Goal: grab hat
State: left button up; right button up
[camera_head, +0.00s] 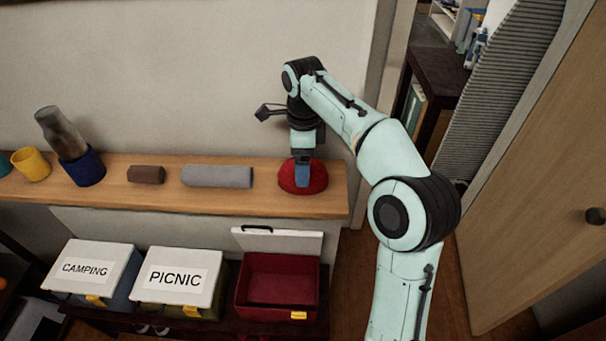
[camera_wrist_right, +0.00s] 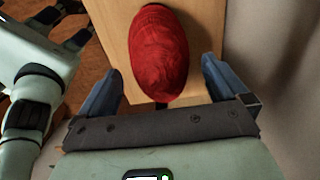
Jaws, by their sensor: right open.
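The hat is a red, rounded cap (camera_head: 311,179) lying at the right end of the wooden shelf. In the right wrist view the red hat (camera_wrist_right: 158,52) lies ahead, between my spread fingers. My right gripper (camera_head: 303,182) points down over the hat in the head view. In the wrist view my right gripper (camera_wrist_right: 160,85) is open, with one blue finger on each side of the hat's near end. My left gripper is not in view.
The wooden shelf (camera_head: 150,197) also holds a grey roll (camera_head: 217,176), a brown block (camera_head: 146,174), a blue cup (camera_head: 83,170) and a yellow cup (camera_head: 31,164). Below stand closed camping (camera_head: 88,268) and picnic (camera_head: 178,278) boxes and an open red box (camera_head: 276,285).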

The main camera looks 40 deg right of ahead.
notch_tip(320, 180, down, 5)
jog(key=shift+w+r, duration=0.1)
jog(key=shift+r, duration=0.05)
jog(key=shift+a, duration=0.1)
jog(key=shift+c, duration=0.3)
jog(key=c, duration=0.9)
jog(key=shift+r, duration=0.1)
